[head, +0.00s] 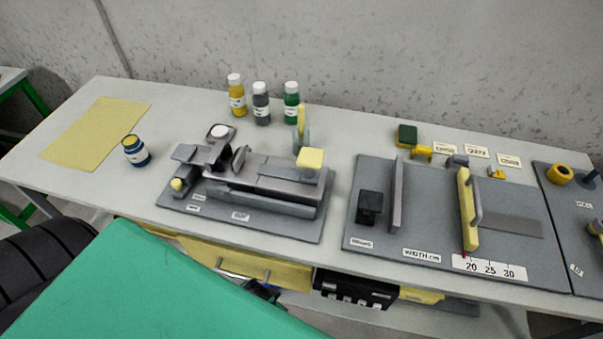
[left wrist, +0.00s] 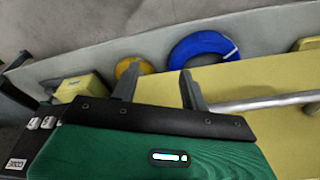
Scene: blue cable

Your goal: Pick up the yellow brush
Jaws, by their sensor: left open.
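A slim yellow upright piece (head: 301,118), which looks like the yellow brush, stands in a clear cup (head: 301,139) at the back middle of the table in the head view. Its lower end is hard to make out. My left gripper (left wrist: 160,68) is open and empty in the left wrist view, with its two dark fingers apart. It is in front of a yellow panel (left wrist: 270,85) with a silver bar handle (left wrist: 265,103), away from the brush. My right gripper is not in view.
Three bottles (head: 261,102) stand left of the cup. A grey vise-like fixture (head: 265,185) is in front of it, and a measuring board (head: 430,215) is at right. The wrist view shows a blue cable coil (left wrist: 203,45) and a yellow ring (left wrist: 147,67).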

